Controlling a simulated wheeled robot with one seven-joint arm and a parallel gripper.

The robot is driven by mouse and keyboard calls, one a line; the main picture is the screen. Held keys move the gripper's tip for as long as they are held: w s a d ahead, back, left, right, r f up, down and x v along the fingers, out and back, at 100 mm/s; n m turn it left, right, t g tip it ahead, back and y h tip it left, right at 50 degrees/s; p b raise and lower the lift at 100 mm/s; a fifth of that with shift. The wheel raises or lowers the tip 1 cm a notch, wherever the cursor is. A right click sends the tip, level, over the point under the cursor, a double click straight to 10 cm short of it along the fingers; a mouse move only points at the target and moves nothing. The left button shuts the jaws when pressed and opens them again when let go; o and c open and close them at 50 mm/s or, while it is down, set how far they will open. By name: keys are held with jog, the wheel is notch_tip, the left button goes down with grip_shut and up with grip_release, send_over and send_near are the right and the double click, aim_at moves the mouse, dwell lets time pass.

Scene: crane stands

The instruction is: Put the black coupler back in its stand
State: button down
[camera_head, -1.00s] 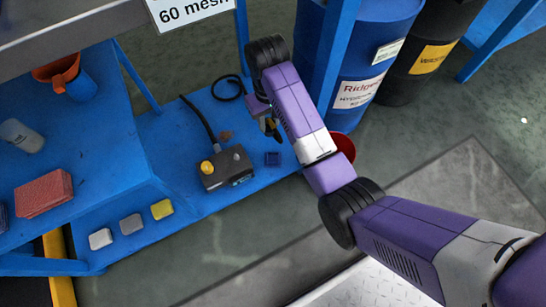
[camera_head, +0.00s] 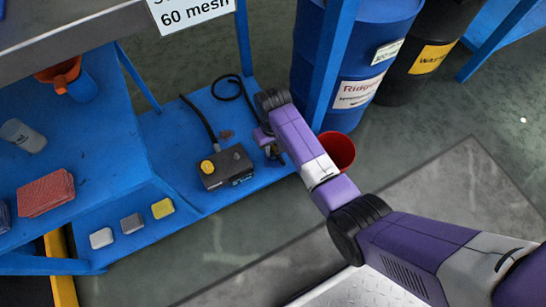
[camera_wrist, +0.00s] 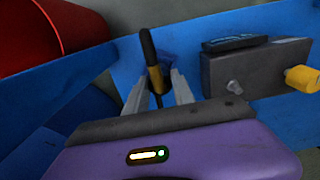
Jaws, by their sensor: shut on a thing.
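The black coupler (camera_wrist: 148,45), a slim dark rod with a brass band, stands roughly upright between my fingers in the wrist view. My gripper (camera_wrist: 158,88) is shut on it, and it also shows in the head view (camera_head: 272,150) over the right end of the low blue shelf. A small dark blue block, which looks like the stand (camera_wrist: 167,58), shows just behind the coupler in the wrist view. In the head view my gripper covers its place. I cannot tell whether the coupler's lower end touches the stand.
A grey box with a yellow knob (camera_head: 226,167) sits close left of my gripper on the blue shelf (camera_head: 190,188). A red bucket (camera_head: 340,148) stands right of the shelf, near my arm. A blue drum (camera_head: 350,60) is behind. Three small blocks lie at the shelf's left.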

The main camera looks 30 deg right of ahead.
jog(key=shift+f, duration=0.15)
jog(key=shift+f, duration=1.35)
jog(key=c, duration=1)
grip_release()
notch_tip(320, 180, up, 5)
jog(key=p, duration=0.5)
jog(key=shift+r+p, duration=0.1)
jog(key=shift+p, duration=0.2)
